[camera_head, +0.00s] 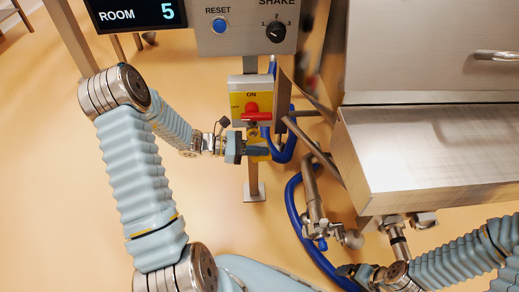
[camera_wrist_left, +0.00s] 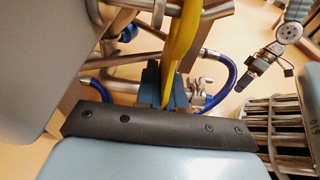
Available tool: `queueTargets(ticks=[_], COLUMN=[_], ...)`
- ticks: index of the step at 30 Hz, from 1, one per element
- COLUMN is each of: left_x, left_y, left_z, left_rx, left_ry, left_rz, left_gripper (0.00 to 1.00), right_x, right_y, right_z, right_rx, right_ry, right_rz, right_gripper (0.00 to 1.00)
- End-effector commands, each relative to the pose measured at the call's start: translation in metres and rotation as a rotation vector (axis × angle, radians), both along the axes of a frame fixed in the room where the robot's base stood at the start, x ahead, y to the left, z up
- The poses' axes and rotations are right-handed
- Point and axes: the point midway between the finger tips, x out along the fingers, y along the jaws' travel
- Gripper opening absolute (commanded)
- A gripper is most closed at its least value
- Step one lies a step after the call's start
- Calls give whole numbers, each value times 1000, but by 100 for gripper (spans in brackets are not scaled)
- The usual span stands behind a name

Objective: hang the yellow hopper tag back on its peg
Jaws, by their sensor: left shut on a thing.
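My left gripper (camera_head: 264,151) is shut on the yellow hopper tag (camera_head: 258,157), just below the yellow switch box on the post. The gripper and post area hide much of the tag in the head view. In the left wrist view the tag (camera_wrist_left: 185,45) shows nearly edge-on, rising from between the blue fingers (camera_wrist_left: 162,88). I cannot make out the peg, or whether the tag touches it. My right gripper (camera_head: 350,271) is low at the right in the head view, dark and small; its jaws are unclear.
The yellow switch box (camera_head: 238,104) with a red handle (camera_head: 257,112) is on the post (camera_head: 253,185), under the control panel (camera_head: 240,40). A steel hopper body (camera_head: 420,150) stands at the right. Blue hoses (camera_head: 293,205) and steel pipes are close to the left gripper's right side.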

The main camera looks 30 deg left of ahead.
Motion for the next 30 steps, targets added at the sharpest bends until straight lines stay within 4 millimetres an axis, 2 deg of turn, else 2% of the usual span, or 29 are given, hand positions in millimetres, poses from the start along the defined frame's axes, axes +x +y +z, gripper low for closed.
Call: queueTargets(ticks=[13,15,19,20,30], left_x=[0,0,0,0,-2], left_y=[0,0,0,0,4], left_z=[0,0,0,0,1], left_rx=[0,0,0,0,0], left_ry=[0,0,0,0,0], left_rz=[0,0,0,0,2], left_gripper=[0,16,36,38,38], right_x=[0,0,0,0,0], right_y=[0,0,0,0,0], right_z=[0,0,0,0,1], right_rx=[0,0,0,0,0], right_ry=[0,0,0,0,0], right_rz=[0,0,0,0,0], right_gripper=[92,92,92,92,92])
